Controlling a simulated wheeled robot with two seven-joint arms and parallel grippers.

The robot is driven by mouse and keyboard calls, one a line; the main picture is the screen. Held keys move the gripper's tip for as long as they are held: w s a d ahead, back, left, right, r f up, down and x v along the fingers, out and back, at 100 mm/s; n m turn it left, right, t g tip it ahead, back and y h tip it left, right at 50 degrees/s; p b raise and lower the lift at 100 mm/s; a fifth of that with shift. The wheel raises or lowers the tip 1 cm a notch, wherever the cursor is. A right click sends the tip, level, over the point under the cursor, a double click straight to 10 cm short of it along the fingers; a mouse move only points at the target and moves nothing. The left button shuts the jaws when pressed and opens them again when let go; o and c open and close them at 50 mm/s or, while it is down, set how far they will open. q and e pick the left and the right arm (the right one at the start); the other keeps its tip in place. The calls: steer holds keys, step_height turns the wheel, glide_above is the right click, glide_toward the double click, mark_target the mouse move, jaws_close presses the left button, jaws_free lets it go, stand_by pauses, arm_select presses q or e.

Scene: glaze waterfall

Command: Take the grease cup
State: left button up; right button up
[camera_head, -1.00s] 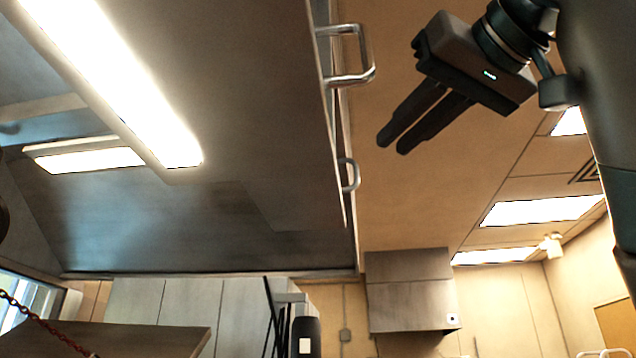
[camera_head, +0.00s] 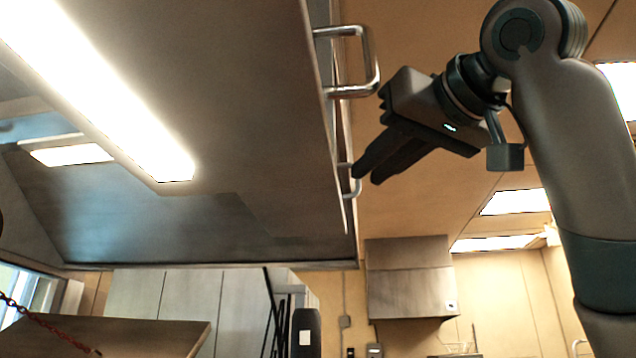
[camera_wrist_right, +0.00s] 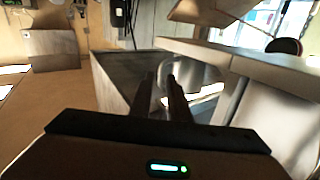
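I cannot make out a grease cup for certain in either view. A rounded, shiny metal surface (camera_wrist_right: 195,70) shows just beyond the fingers in the right wrist view; I cannot tell what it is. My right gripper (camera_head: 368,174) is raised beside the edge of the large metal hood (camera_head: 240,110). Its fingers are a small distance apart, with nothing seen between them; they also show in the right wrist view (camera_wrist_right: 162,82). In the head view the fingertips lie close to the lower metal handle (camera_head: 352,186); contact cannot be told. My left gripper is not in view.
A larger metal handle (camera_head: 370,65) juts from the hood edge above the fingertips. A bright lamp (camera_head: 110,85) is under the hood. A smaller metal box (camera_head: 408,280) hangs at the back. A red chain (camera_head: 45,325) shows at lower left.

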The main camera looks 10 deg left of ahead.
mark_target(355, 193)
steer(key=shift+p+x, duration=1.8)
steer(key=shift+x, duration=0.6)
steer(key=shift+s, duration=0.1)
steer(key=shift+r, duration=0.1)
jaws_close()
